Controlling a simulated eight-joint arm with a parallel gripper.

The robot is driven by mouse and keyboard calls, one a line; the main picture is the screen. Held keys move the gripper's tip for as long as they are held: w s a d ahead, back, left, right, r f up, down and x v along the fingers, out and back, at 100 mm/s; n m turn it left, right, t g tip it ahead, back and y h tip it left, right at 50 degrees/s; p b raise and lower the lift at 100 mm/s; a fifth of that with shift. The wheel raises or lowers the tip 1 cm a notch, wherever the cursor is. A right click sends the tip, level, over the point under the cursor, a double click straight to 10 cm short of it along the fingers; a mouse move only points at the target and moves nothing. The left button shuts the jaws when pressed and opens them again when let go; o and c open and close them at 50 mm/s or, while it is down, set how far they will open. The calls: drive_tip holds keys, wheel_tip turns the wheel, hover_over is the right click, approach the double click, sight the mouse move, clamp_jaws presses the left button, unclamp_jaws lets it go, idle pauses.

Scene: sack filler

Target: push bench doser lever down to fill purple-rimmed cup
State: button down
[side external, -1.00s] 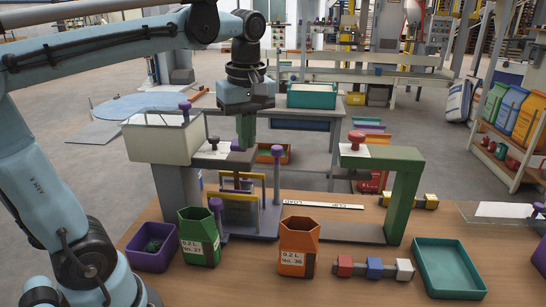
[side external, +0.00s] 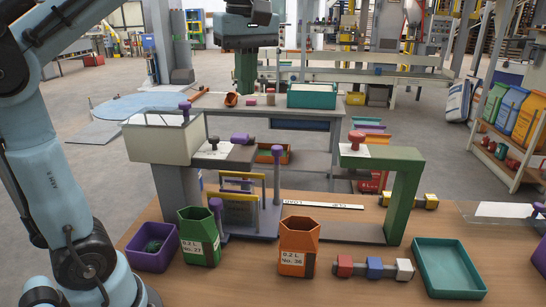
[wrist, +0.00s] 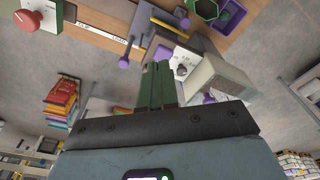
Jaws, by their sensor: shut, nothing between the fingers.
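The bench doser (side external: 165,140) is a pale grey box on a post at the left of the bench. A purple-ended lever (side external: 242,139) sticks out at the right of its white-topped plate, and the doser also shows in the wrist view (wrist: 220,82). My gripper (side external: 246,92) is shut and empty, its green fingers pointing down, well above the lever and apart from it. The closed fingers show in the wrist view (wrist: 160,66). Below the plate stands a frame with yellow and purple parts (side external: 238,197). I cannot clearly make out a purple-rimmed cup.
A green cup (side external: 198,236) and an orange cup (side external: 298,247) stand in front, beside a purple bin (side external: 151,258). A green arch with a red knob (side external: 356,137) stands to the right. A teal tray (side external: 480,291) lies front right. Purple-knobbed posts (side external: 277,152) rise near the doser.

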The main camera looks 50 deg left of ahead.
drive_tip(key=shift+r, duration=0.55)
idle(1.2)
drive_tip(key=s+d+f+m+t, duration=0.1)
drive_tip(key=d+f+m+t, duration=0.1)
drive_tip(key=f+m, duration=0.6)
drive_tip(key=s+d+f+m+t+h, duration=0.1)
drive_tip(key=f+m+t, duration=0.4)
drive_tip(key=f, duration=1)
drive_tip(key=d+m, duration=0.1)
drive_tip(key=m, duration=0.2)
drive_tip(key=shift+d+f, duration=0.2)
drive_tip(key=shift+f, duration=0.1)
